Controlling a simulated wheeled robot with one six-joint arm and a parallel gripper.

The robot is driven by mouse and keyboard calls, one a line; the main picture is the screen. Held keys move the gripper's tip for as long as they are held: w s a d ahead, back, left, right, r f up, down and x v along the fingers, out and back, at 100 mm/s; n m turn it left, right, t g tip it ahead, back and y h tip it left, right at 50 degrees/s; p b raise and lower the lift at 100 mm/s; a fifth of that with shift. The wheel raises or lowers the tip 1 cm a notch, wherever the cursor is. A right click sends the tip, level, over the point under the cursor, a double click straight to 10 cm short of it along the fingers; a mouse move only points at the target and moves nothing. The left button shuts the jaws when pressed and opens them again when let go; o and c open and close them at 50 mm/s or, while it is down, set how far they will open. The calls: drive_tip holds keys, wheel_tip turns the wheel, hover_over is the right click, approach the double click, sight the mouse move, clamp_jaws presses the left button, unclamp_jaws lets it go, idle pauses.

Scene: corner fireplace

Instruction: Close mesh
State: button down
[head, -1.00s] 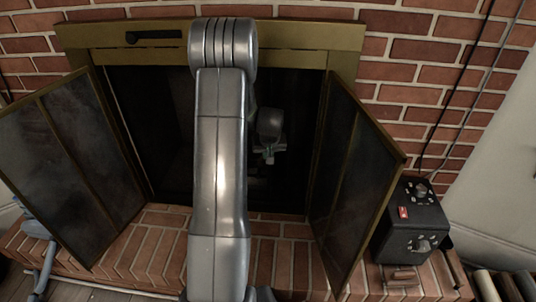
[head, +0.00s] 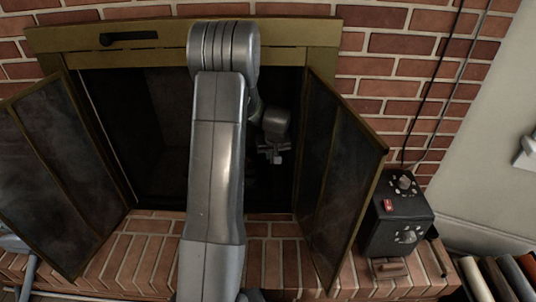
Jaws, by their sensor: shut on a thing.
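The fireplace (head: 160,58) has a brass frame around a dark opening. Its left glass door (head: 62,165) and right glass door (head: 345,180) both stand swung open. My arm crosses the middle of the head view and hides part of the opening. My gripper (head: 276,157) is small and dark in the right part of the opening, close to the right door. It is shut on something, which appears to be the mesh. The mesh itself is too dark to make out clearly, and I cannot tell how far it is drawn.
A brick hearth (head: 150,250) runs below the opening. A black control box (head: 398,215) with knobs and a red switch stands right of the right door. Books (head: 500,275) are at the lower right. A black handle (head: 128,38) sits on the frame top.

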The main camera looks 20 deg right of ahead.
drive_tip(key=c, duration=1.5)
unclamp_jaws()
drive_tip(key=shift+s+d, duration=0.15)
drive_tip(key=shift+d, duration=0.15)
drive_tip(key=p+v, duration=0.3)
drive_tip(key=v, duration=1)
drive_tip(key=shift+s+r, duration=0.2)
drive_tip(key=shift+r, duration=0.15)
drive_tip(key=shift+a, duration=0.15)
drive_tip(key=b+x, duration=0.3)
drive_tip(key=x, duration=1)
drive_tip(key=shift+w+f, duration=0.2)
drive_tip(key=shift+f, duration=0.05)
drive_tip(key=shift+w+f, duration=0.2)
drive_tip(key=shift+f, duration=0.05)
drive_tip(key=shift+w+a+r, duration=0.15)
drive_tip(key=shift+w+a, duration=0.1)
drive_tip(key=shift+a, duration=0.5)
